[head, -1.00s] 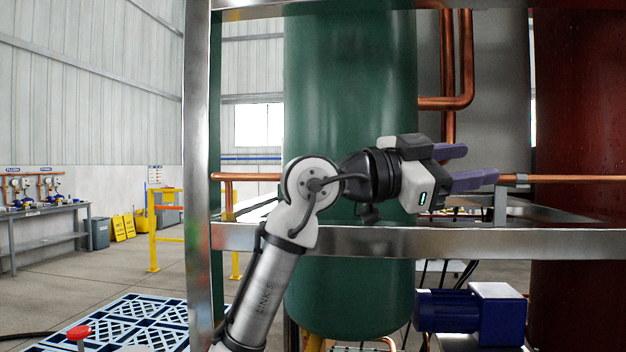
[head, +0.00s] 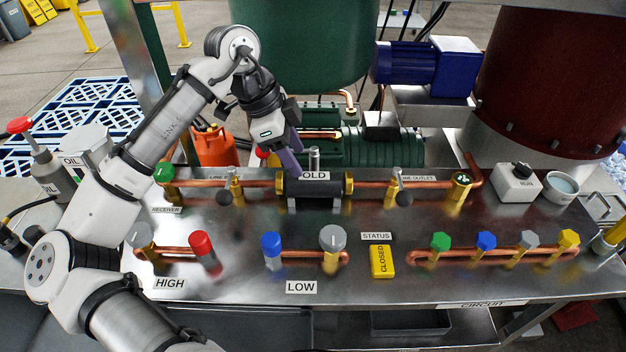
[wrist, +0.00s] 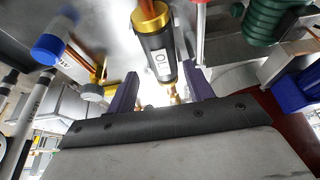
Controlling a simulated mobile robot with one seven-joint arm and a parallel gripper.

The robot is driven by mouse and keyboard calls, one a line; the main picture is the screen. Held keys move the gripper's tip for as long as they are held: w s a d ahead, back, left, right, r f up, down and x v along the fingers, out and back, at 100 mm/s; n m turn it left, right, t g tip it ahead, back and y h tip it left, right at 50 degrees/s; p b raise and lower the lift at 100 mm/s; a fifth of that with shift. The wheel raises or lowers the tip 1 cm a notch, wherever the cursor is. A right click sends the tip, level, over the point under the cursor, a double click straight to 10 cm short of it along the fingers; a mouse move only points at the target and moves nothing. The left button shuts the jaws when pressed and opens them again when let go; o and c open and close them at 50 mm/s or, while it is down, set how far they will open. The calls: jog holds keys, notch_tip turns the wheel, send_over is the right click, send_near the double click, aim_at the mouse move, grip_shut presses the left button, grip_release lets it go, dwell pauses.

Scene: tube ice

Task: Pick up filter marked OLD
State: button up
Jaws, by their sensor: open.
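The filter marked OLD (head: 314,187) is a black cylinder with brass ends, lying level in the copper line in the middle of the steel bench. The filter also shows in the wrist view (wrist: 158,52), near and between the purple fingers. My gripper (head: 293,160) is open, just above and behind the left part of the filter in the head view. In the wrist view my gripper (wrist: 160,88) has its two fingers apart with nothing clamped. I cannot tell whether a finger touches the filter.
Valves with dark handles flank the filter, with a green-capped fitting (head: 163,173) at left. Red (head: 202,245) and blue (head: 271,245) knobs stand in front. A green tank (head: 300,50) and blue motor (head: 425,66) stand behind.

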aim_at(306, 175)
jog(key=shift+p+x, duration=0.85)
jog(key=shift+x, duration=2.5)
jog(key=shift+c, duration=0.4)
jog(key=c, duration=0.8)
